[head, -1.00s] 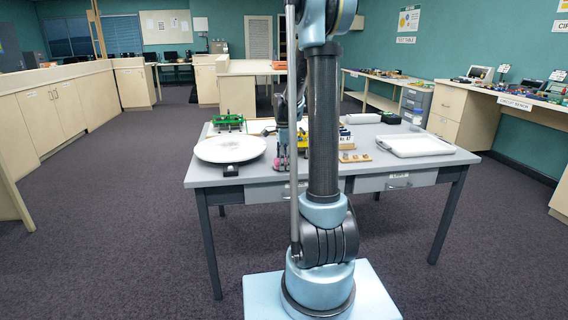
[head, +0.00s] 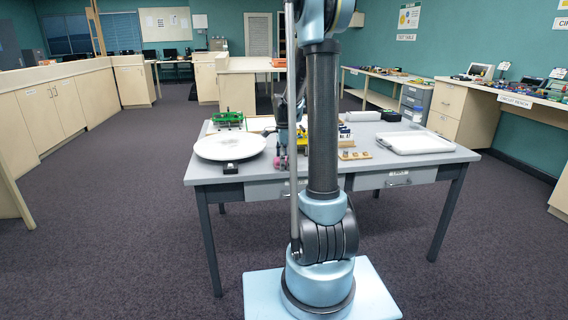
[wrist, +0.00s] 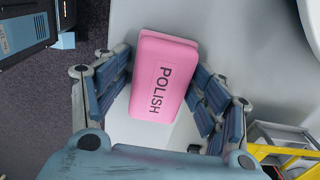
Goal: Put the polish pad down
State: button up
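The polish pad (wrist: 165,78) is a pink block with POLISH in dark letters. In the wrist view it lies between the two blue-padded fingers of my gripper (wrist: 162,72), whose tips meet its two long sides. In the head view the pad is a small pink patch (head: 282,163) at the low end of my gripper (head: 283,152), close to the front of the grey table (head: 262,183). My arm's column hides part of that area. Whether the pad's underside touches the table cannot be told.
A white round plate (head: 229,146) is left of my gripper, with a small dark object (head: 230,168) before it. A yellow item (wrist: 283,150) stands close on the right. A white tray (head: 415,142) and a small wooden block holder (head: 354,155) are farther right. Bare tabletop lies between.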

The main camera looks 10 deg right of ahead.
notch_tip(320, 180, up, 17)
jog(key=s+f+n+t, duration=0.15)
jog(key=s+n, duration=0.35)
jog(key=s, duration=0.5)
jog(key=s+f+n, duration=0.3)
jog(key=s+n, duration=0.1)
jog(key=s, duration=0.7)
jog(key=s+f+n, duration=0.9)
jog(key=s+f, duration=0.3)
jog(key=s, duration=0.2)
jog(key=shift+f+t, duration=0.25)
jog(key=shift+t, duration=0.1)
jog(key=shift+w, duration=0.1)
jog(key=shift+w+f, duration=0.2)
jog(key=shift+w, duration=0.2)
